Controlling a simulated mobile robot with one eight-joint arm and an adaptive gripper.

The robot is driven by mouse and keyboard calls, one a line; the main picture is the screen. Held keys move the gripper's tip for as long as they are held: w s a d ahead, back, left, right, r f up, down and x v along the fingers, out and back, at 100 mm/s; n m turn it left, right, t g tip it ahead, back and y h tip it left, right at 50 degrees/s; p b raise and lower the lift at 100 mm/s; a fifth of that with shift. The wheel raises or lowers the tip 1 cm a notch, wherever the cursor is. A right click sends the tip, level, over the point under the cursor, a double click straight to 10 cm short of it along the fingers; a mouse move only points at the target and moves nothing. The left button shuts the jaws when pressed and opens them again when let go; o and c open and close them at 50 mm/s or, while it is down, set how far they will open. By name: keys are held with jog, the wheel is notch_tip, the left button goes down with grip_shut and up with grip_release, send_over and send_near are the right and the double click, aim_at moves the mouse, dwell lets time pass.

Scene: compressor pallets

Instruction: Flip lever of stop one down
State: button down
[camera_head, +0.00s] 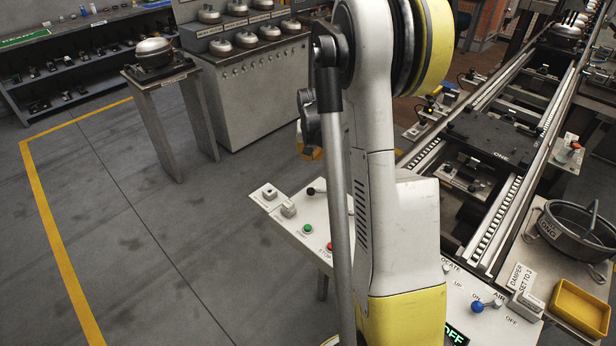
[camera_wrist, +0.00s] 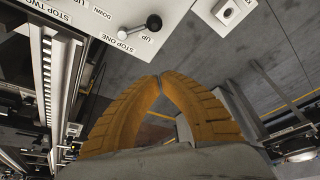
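In the wrist view, the lever of stop one (camera_wrist: 140,27) is a silver stem with a black ball. It stands on a pale panel (camera_wrist: 172,10) beside the "STOP ONE" label, its ball pointing toward the "UP" side, away from "DOWN". My gripper (camera_wrist: 161,76) has two ribbed orange fingers with their tips together and nothing visible between them. In that picture the tips lie below the black ball, with a gap. In the head view, a black knob (camera_head: 311,190) shows on the panel; my gripper (camera_head: 309,153) is mostly hidden behind my arm.
The panel carries green (camera_head: 307,230) and red (camera_head: 330,246) buttons and a blue air lever (camera_head: 477,306). A conveyor (camera_head: 505,195) runs on the right, near a yellow tray (camera_head: 581,306). A small stand (camera_head: 166,112) is at the left back. The left floor is clear.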

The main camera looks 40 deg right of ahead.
jog(key=shift+d+f, duration=0.3)
jog(key=shift+f, duration=0.05)
jog(key=b+x, duration=0.3)
jog(key=x, duration=0.6)
jog(key=shift+w+d+f, duration=0.1)
jog(key=shift+f, duration=0.2)
jog(key=shift+s+a+f+b, duration=0.25)
jog(key=shift+s+a+b, duration=0.2)
jog(key=shift+s+a, duration=0.1)
jog(key=shift+s+a+f+b, duration=0.2)
jog(key=shift+s+a+b, duration=0.25)
jog(key=shift+s, duration=0.1)
jog(key=shift+s+a, duration=0.3)
